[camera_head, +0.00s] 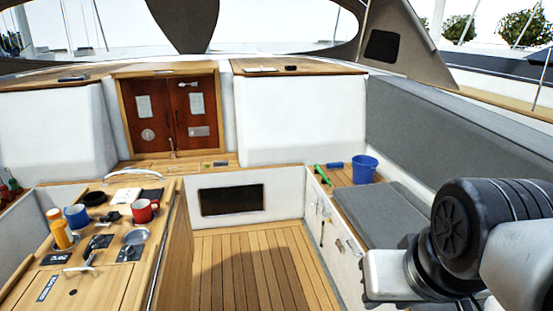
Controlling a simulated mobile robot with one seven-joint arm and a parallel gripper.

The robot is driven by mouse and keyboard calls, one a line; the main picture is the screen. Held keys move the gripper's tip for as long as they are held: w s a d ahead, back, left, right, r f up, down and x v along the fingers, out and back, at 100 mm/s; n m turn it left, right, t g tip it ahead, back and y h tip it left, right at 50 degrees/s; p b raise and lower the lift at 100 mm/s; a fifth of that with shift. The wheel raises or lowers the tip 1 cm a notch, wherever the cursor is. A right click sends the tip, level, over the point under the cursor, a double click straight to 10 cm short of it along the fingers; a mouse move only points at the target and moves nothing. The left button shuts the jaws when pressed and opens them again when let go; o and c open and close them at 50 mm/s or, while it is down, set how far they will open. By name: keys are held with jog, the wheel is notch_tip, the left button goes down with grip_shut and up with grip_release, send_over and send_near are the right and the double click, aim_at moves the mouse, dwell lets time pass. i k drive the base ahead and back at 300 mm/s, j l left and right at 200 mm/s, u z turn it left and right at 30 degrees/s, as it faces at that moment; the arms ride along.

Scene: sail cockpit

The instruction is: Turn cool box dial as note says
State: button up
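A wooden cockpit table (115,280) stands at the left. A blue label (47,287) with lettering too small to read lies on its near panel, with a small dark round spot (73,292) beside it. I cannot tell whether that spot is a dial. A black plate with white marks (56,259) lies farther back; I cannot tell whether it belongs to the cool box. A white sheet (151,195), perhaps the note, lies at the table's far end; no writing is legible. My arm shows at the right, but my gripper is out of view.
A blue bucket (364,168) stands on the right bench. The wooden floor (253,265) is clear. Grey cushions (378,211) line the right.

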aim_at(130, 251)
jog(key=i+u, duration=0.2)
jog(key=i, duration=0.6)
jog(key=i+l+u, duration=0.2)
jog(key=i, duration=0.55)
jog(key=i+u, duration=0.4)
jog(key=i, duration=0.15)
jog(key=i+l+u, duration=0.3)
jog(key=i+u, duration=0.25)
jog(key=u, duration=1.15)
jog(key=i+j, duration=0.1)
jog(key=j, duration=0.15)
jog(key=z, duration=0.05)
